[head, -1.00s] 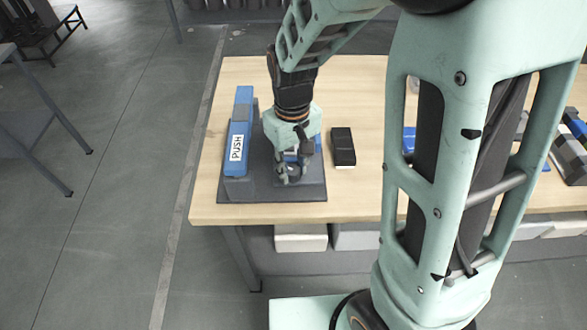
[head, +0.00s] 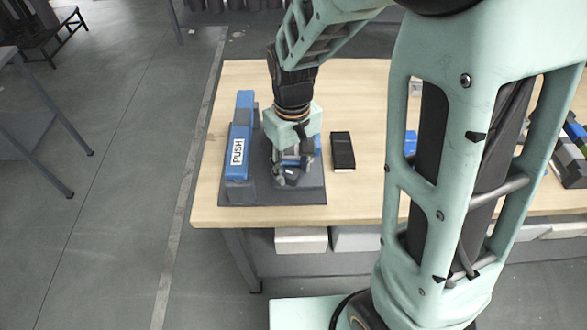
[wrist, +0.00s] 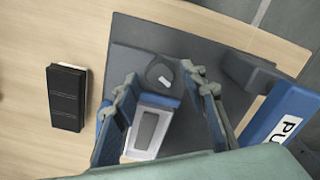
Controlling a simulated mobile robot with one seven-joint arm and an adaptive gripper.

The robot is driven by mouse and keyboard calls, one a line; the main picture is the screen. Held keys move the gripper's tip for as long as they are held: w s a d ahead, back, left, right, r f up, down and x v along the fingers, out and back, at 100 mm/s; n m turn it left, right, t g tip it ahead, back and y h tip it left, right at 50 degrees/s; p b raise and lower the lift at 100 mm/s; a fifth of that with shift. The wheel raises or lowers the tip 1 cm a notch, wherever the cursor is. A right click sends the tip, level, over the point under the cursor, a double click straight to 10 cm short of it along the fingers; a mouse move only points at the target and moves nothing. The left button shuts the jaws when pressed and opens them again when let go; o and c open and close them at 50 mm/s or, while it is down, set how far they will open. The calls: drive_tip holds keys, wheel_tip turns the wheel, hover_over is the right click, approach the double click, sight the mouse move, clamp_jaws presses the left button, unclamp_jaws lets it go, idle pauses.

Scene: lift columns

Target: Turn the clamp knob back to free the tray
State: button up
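The clamp knob (wrist: 160,74) is dark and round with a small white mark, on the dark grey base plate (wrist: 185,50). It also shows in the head view (head: 291,173), partly behind the fingers. A pale-framed piece with a grey window (wrist: 150,132), which looks like the tray, lies beside the knob; blue surfaces show at its sides, and my gripper hides part of it. My gripper (wrist: 163,86) is open above the plate, its fingertips apart on either side of the knob, with visible gaps. It also shows in the head view (head: 291,170).
A blue bar labelled PUSH (head: 238,145) stands along the plate's left side, close to my gripper. A black box (head: 342,150) lies right of the plate. Bare wooden tabletop (head: 355,195) surrounds them. Bins (head: 301,240) sit below the table.

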drive_tip(key=shift+r+p, duration=1.85)
drive_tip(key=shift+r, duration=0.9)
drive_tip(key=shift+d, duration=0.1)
